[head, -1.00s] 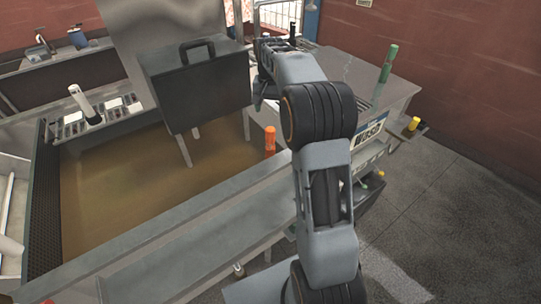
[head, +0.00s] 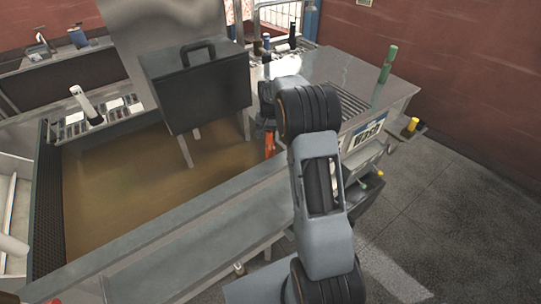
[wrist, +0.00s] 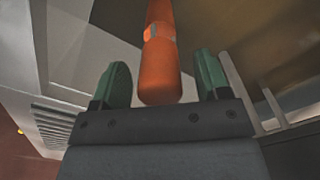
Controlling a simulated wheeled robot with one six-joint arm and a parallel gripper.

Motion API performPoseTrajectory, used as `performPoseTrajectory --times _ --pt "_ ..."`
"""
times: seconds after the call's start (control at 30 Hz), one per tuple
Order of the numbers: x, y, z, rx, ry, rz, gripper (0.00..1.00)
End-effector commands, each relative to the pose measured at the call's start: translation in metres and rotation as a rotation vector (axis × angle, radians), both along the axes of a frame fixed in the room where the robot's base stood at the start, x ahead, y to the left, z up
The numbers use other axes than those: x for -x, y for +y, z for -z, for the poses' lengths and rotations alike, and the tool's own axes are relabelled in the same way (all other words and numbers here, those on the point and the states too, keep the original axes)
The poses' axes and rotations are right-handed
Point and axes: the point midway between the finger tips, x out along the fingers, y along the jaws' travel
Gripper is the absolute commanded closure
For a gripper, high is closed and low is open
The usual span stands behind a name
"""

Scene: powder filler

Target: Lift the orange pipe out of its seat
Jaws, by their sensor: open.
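The orange pipe (head: 270,146) stands upright beside the right end of the brown-floored basin in the head view. Its top is hidden there by my gripper (head: 266,118), which has come down over it. In the wrist view the pipe (wrist: 160,75) shows its rounded end and a small grey patch. It lies between the two green fingers of my gripper (wrist: 162,62), with a gap visible on both sides. My gripper is open and holds nothing. The seat of the pipe cannot be made out.
A dark case-shaped box (head: 197,88) with a handle stands on legs just left of my gripper. A metal counter (head: 335,72) with a green upright piece (head: 388,63) lies to the right. A yellow knob (head: 413,124) sticks out at the counter's right side.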

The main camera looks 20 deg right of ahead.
Motion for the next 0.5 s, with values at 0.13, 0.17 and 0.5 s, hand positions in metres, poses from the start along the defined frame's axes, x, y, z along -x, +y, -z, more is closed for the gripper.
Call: performPoseTrajectory --times 0.13,0.17,0.5 --pt "0.0 0.0 0.012 0.0 0.0 0.0 0.31" --pt "0.0 0.0 0.014 0.001 -0.001 0.0 0.31" --pt "0.0 0.0 0.016 0.001 -0.001 0.0 0.38"
